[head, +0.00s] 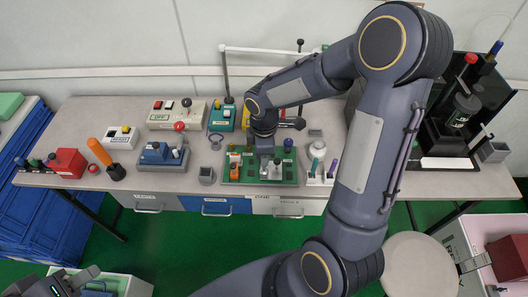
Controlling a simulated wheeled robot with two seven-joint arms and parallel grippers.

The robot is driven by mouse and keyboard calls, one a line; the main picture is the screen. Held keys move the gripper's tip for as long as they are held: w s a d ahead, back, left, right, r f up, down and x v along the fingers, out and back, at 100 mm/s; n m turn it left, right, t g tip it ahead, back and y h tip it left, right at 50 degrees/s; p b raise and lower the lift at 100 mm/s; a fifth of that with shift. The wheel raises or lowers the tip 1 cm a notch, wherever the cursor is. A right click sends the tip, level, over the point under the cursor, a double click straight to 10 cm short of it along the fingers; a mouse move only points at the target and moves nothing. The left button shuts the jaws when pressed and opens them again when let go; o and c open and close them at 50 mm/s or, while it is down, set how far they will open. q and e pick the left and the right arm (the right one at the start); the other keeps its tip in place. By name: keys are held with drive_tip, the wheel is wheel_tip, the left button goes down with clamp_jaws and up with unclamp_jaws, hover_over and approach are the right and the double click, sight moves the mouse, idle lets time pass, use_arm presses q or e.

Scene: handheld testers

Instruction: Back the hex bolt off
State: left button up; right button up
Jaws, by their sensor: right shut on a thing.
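My right arm reaches over the table, and its gripper (265,160) points down at the green board (231,178). It is shut on a small part there, apparently the hex bolt. The fingers and the small scale hide the bolt's head and thread, so I cannot tell how far out it stands. On the board, an orange part stands left of the gripper, a grey knob just right of it and a blue-capped post at the back right. My left gripper (78,276) is at the bottom left corner, away from the table, partly cut off by the frame; its opening is unclear.
Left of the board are a blue device (160,156), an orange-handled tool (99,152), a red box (67,162) and a beige button box (177,115). A white holder (319,178) stands close right of the board. A black stand (455,122) occupies the table's right end.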

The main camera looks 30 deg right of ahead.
drive_tip(key=shift+f+b, duration=0.5)
drive_tip(key=shift+f, duration=0.15)
idle(0.3)
drive_tip(key=shift+r+n+p, duration=0.1)
drive_tip(key=shift+n+p, duration=0.4)
drive_tip(key=shift+n, duration=0.4)
drive_tip(key=shift+n+p, duration=0.9)
drive_tip(key=shift+n, duration=1.2)
